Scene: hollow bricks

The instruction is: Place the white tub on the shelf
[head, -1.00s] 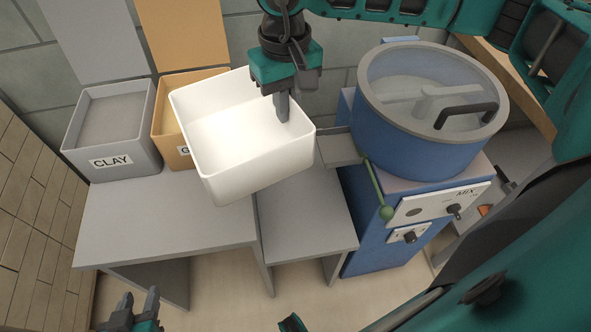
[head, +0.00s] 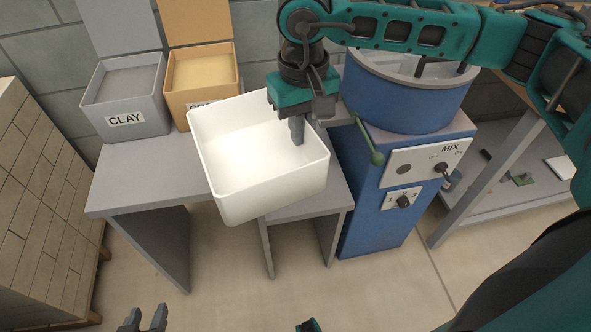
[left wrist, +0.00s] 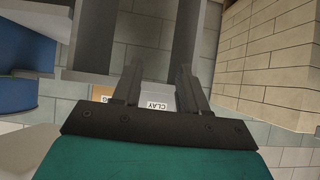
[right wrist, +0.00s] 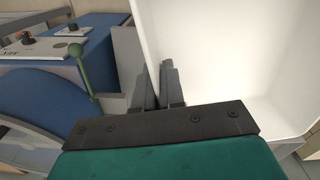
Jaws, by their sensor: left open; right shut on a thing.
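The white tub (head: 262,190) is an open, empty box in the middle of the head view, slightly tilted, in front of the grey tables. My right gripper (head: 297,138) is shut on the tub's wall on its right side and holds it up. In the right wrist view the fingers (right wrist: 160,85) pinch the white wall (right wrist: 205,60). My left gripper (head: 143,320) is open and empty at the bottom left of the head view, well apart from the tub. A grey shelf unit (head: 490,202) stands at the right, partly hidden behind my right arm.
A grey CLAY bin (head: 125,118) and an orange bin (head: 203,85) stand on a grey table (head: 140,180). The blue mixer (head: 385,215) with a green-knobbed lever (head: 376,157) is right of the tub. A brick-patterned stack (head: 40,195) is at the left. Floor in front is clear.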

